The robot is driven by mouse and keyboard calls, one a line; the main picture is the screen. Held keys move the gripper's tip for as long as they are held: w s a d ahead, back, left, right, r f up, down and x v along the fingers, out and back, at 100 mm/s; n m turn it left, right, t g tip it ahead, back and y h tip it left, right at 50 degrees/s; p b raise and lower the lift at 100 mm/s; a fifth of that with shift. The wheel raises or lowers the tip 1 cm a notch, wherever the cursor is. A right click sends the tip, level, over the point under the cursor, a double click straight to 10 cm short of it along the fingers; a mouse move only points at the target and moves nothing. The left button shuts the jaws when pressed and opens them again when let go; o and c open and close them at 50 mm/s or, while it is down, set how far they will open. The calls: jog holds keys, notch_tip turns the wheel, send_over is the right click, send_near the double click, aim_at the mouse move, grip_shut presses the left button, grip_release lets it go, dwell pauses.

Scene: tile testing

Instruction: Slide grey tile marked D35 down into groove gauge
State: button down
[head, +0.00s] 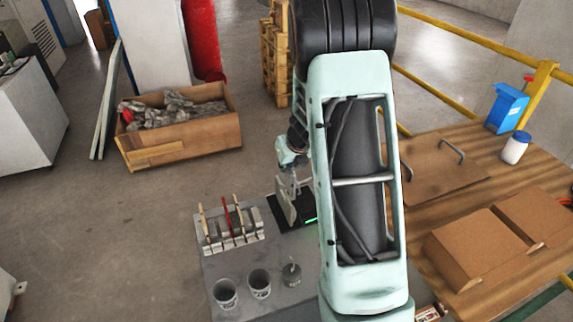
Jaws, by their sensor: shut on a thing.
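My gripper (294,188) is shut on a thin grey tile (285,207), held upright by its upper part. The tile stands over or beside a dark flat plate (306,226) with a green light; I cannot tell whether its lower edge touches it. No marking on the tile can be read. My arm hides part of the plate.
Two grey cups (225,294) (259,284) and a small pot (291,274) stand at the table's front. A wooden bench (440,205) on the right bears cardboard boxes (470,250), a white jar (515,149) and a blue container (506,108). A crate (185,150) stands behind on the floor.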

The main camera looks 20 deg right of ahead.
aim_at(287, 187)
jog(key=shift+d+f, duration=0.1)
jog(key=shift+f+b, duration=3)
jog(key=shift+b, duration=0.25)
jog(key=shift+f, duration=0.2)
jog(key=shift+f+b, duration=1.2)
jog(key=shift+f, duration=0.1)
jog(key=shift+f, duration=0.15)
jog(key=c, duration=2)
grip_release()
jog(key=shift+c, duration=0.2)
